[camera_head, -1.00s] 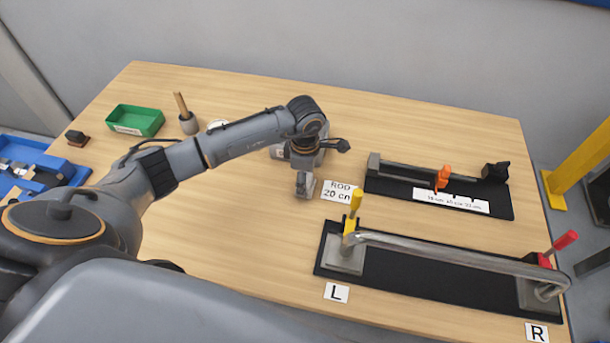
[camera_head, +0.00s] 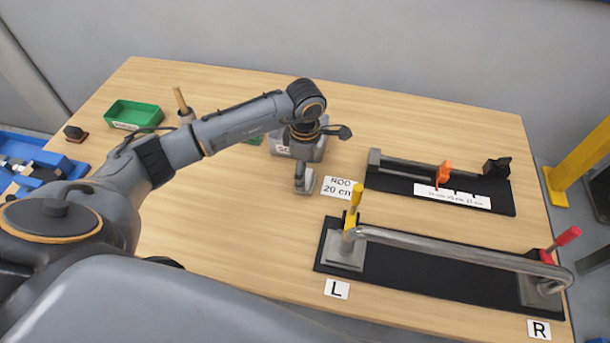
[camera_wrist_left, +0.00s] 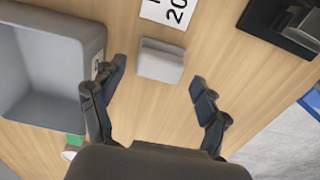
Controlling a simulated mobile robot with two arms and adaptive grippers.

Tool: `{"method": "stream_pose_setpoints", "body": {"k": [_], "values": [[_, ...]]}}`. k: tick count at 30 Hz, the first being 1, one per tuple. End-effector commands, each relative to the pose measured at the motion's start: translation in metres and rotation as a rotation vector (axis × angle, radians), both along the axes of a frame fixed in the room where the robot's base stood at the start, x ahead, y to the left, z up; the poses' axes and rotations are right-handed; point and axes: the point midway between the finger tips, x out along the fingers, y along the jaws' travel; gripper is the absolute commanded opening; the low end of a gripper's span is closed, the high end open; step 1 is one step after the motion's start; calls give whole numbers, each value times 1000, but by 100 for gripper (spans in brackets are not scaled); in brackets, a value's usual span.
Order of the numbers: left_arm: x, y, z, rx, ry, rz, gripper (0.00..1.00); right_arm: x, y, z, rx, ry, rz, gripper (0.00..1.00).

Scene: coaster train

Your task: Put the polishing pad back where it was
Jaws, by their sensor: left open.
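A small light grey block (camera_head: 307,187), which I take to be the polishing pad, lies on the table left of the "ROD 20 cm" card (camera_head: 340,188). It also shows in the left wrist view (camera_wrist_left: 161,61), flat on the wood. My left gripper (camera_head: 301,178) points down at it. In the left wrist view my left gripper (camera_wrist_left: 158,72) is open, its fingers spread to either side of the block with gaps. In the head view the fingers partly hide the block. My right gripper is not in view.
A grey bin (camera_head: 318,151) stands just behind the gripper, and at the left in the wrist view (camera_wrist_left: 50,103). A black rod fixture (camera_head: 400,183) and a clamped metal bar (camera_head: 450,252) are to the right. A green tray (camera_head: 133,114) is far left. The front-left table is clear.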

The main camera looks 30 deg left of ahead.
Motion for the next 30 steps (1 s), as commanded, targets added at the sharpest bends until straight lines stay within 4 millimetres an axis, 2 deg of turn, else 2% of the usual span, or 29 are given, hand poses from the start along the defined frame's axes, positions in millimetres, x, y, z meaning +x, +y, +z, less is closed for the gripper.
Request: {"method": "stream_pose_setpoints", "body": {"k": [1,7,13,19,30], "values": [[2,1,9,0,-7,-1,75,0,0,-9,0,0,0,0],[2,0,53,0,-7,-1,75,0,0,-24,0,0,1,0],[1,0,84,1,-3,0,75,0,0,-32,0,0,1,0],[0,0,95,1,0,0,75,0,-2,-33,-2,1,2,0],[0,0,95,0,0,0,75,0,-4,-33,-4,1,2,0]]}}
